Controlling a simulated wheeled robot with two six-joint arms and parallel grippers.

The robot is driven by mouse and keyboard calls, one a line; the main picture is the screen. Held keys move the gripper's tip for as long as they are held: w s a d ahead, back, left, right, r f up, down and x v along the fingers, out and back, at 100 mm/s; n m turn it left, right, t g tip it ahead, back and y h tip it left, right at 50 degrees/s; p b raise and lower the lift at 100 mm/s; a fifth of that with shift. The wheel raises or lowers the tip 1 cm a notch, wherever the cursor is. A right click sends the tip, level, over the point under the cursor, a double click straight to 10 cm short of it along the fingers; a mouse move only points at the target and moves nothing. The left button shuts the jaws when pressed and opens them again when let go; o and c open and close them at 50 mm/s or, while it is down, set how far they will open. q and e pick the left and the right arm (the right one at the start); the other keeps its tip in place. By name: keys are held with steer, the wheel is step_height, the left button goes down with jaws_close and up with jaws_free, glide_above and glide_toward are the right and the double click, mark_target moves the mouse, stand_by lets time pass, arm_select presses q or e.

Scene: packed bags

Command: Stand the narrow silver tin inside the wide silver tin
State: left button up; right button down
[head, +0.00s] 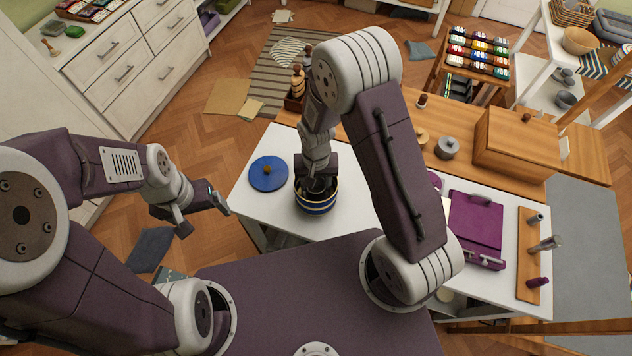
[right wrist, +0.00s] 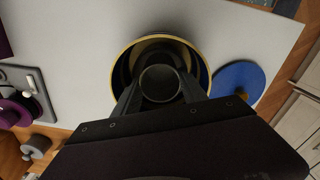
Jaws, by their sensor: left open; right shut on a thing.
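A wide round tin (head: 318,208) with blue, pale and gold bands stands upright on the white table; its gold rim (right wrist: 165,37) shows in the right wrist view. My right gripper (head: 318,184) is over its mouth, pointing down. It is shut on a narrow dark-grey tin (right wrist: 160,84), a round open cylinder held upright between the fingers. From above, the narrow tin lies within the wide tin's rim; I cannot tell whether it touches the bottom. My left gripper (head: 203,214) is open and empty, left of the table.
A blue lid (head: 268,173) with a knob lies left of the wide tin. A lidded grey pot (head: 447,147) and a wooden box (head: 515,142) stand on the wooden strip behind. A purple case (head: 474,225) lies to the right. Bare white table (head: 352,205) lies right of the wide tin.

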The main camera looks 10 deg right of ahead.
steer(key=shift+f, duration=0.1)
steer(key=c, duration=0.6)
jaws_free()
steer(key=shift+o, duration=0.2)
step_height(320, 180, up, 10)
steer(key=p, duration=0.9)
